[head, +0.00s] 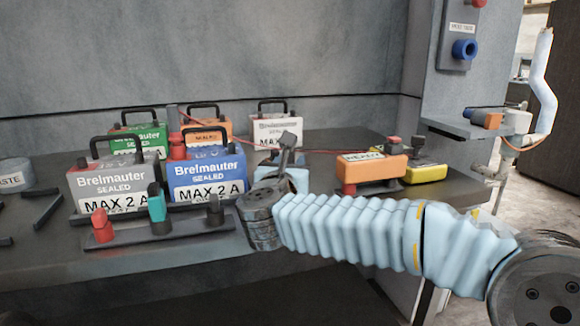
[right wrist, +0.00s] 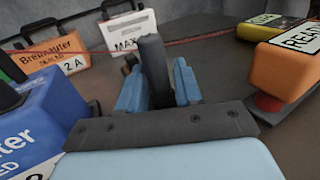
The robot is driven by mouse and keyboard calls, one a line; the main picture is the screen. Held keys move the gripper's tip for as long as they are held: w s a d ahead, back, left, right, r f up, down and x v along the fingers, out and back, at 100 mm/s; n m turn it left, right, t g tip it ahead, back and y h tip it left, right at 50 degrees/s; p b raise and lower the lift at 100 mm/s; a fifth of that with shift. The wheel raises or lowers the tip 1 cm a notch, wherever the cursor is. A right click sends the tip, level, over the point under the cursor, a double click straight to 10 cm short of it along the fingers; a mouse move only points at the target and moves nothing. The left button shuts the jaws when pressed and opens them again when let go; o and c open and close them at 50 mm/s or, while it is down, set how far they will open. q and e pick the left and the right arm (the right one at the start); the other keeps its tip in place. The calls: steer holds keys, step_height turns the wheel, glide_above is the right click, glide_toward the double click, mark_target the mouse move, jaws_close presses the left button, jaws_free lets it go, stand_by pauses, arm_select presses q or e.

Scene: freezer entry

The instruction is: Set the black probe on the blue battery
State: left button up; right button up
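The blue battery (head: 207,172) stands on the bench in the front row, with a red probe (head: 177,147) upright at its left end. It also shows at the lower left of the right wrist view (right wrist: 30,128). My right gripper (head: 284,172) is just right of the blue battery, above the bench. In the right wrist view its light-blue fingers (right wrist: 158,88) are closed around the black probe (right wrist: 153,68), which stands up between them. The probe's dark top shows in the head view (head: 288,142). Its lower end is hidden. My left gripper is out of view.
A grey battery (head: 115,178) stands left of the blue one; green (head: 140,141), orange (head: 209,132) and white (head: 278,131) batteries stand behind. A dark rack (head: 180,232) with red, teal and black posts lies in front. An orange meter (head: 370,169) is right; a red cable (head: 320,148) crosses behind.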

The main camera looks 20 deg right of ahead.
jaws_close()
steer(key=shift+r, duration=0.15)
steer(key=shift+r, duration=0.3)
step_height(320, 180, up, 2)
steer(key=shift+r, duration=0.25)
steer(key=s+r+p, duration=0.1)
steer(key=s+r, duration=1.2)
steer(key=s, duration=0.1)
steer(key=shift+a+r, duration=0.2)
steer(key=shift+r, duration=0.15)
